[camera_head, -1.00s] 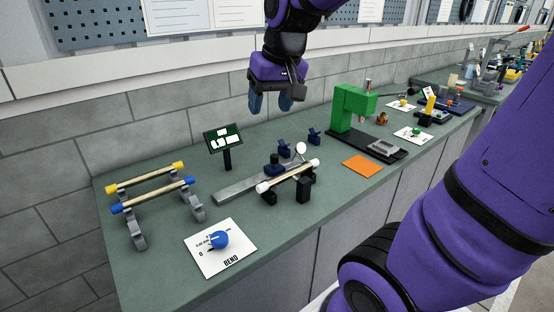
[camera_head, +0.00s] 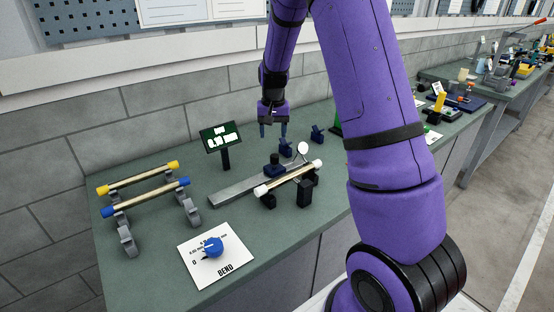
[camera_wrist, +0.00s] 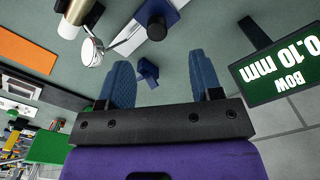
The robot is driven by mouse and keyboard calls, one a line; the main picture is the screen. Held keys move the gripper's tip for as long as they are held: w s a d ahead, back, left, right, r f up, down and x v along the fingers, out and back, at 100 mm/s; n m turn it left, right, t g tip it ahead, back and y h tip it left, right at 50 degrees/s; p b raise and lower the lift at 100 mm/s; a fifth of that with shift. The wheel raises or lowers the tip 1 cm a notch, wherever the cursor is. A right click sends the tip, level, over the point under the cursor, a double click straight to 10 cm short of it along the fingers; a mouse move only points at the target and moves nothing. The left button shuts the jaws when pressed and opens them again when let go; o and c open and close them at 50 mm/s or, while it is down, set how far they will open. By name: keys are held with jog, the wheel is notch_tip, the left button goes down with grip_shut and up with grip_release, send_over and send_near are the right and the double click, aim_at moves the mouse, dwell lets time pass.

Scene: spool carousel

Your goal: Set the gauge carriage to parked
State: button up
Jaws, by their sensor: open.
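The gauge carriage (camera_head: 274,169) is a small dark blue block with a round black knob, sitting on a grey rail (camera_head: 236,188). A round white dial (camera_head: 303,149) stands beside it. In the wrist view the carriage (camera_wrist: 172,13) is near the top, with the dial (camera_wrist: 91,52) to its left. My gripper (camera_head: 272,134) hangs above the bench, behind the carriage in the head view. The gripper does not touch the carriage.
Dark blue brackets (camera_head: 285,147) (camera_head: 317,133) stand behind. A display (camera_wrist: 275,70) reads 0.10 mm BOW.

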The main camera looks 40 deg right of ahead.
aim_at(274, 155)
jog(key=shift+w+d+f, duration=0.25)
jog(key=shift+d+f, duration=0.05)
jog(key=shift+f, duration=0.3)
jog(key=shift+w+d+f, duration=0.2)
jog(key=shift+d+f, duration=0.1)
jog(key=shift+f, duration=0.3)
notch_tip(274, 155, down, 10)
jog(key=shift+f, duration=0.15)
grip_shut()
jog(key=a, duration=1.7)
jog(key=shift+s+a, duration=0.3)
jog(key=shift+a, duration=0.1)
grip_release()
